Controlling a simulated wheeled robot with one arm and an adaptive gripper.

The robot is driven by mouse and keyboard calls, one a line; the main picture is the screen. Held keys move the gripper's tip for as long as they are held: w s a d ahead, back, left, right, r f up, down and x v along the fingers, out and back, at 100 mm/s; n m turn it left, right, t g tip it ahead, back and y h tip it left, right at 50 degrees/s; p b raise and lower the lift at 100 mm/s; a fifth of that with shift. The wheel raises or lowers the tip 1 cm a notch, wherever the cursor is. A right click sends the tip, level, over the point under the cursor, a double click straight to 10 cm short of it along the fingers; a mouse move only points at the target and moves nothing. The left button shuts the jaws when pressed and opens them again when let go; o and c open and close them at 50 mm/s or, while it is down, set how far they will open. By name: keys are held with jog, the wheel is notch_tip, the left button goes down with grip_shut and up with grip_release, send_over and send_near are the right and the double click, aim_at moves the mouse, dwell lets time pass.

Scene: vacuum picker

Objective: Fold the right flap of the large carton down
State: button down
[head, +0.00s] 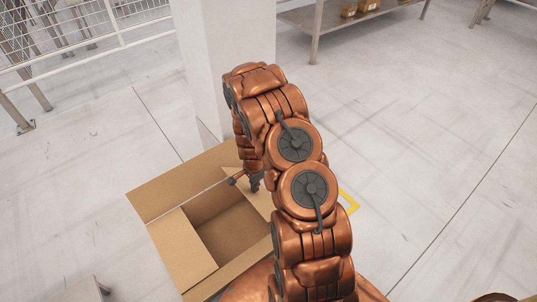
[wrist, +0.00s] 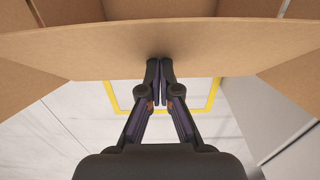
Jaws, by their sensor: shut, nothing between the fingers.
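The large carton (head: 230,236) stands open on the floor in the head view, partly hidden behind my arm. A flap (head: 258,203) on its right side shows beside my gripper, mostly covered by the arm. My gripper (head: 256,185) points down at this side of the carton. In the wrist view my gripper (wrist: 160,63) is shut and empty, its fingertips together at a broad cardboard panel (wrist: 160,40) that spans the picture. The tips overlap the panel's lower edge; I cannot tell whether they touch it.
A white pillar (head: 228,50) stands close behind the carton. The carton's back flap (head: 180,182) spreads outward and its left flap (head: 183,252) is visible. Yellow floor tape (head: 349,201) lies right of the arm. A metal table (head: 320,18) is far back. Floor at right is clear.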

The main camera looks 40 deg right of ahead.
aim_at(248, 192)
jog(key=shift+a+f, duration=0.35)
jog(key=shift+a, duration=0.45)
jog(key=shift+a+f, duration=0.35)
jog(key=shift+a, duration=0.45)
jog(key=shift+f, duration=0.15)
notch_tip(248, 192, down, 4)
jog(key=shift+a+f+b, duration=0.15)
jog(key=shift+f+b, duration=0.05)
jog(key=shift+b, duration=0.1)
dwell(0.4)
jog(key=shift+f, duration=0.1)
dwell(0.5)
jog(key=shift+r+p, duration=1.25)
jog(key=shift+r, duration=2.8)
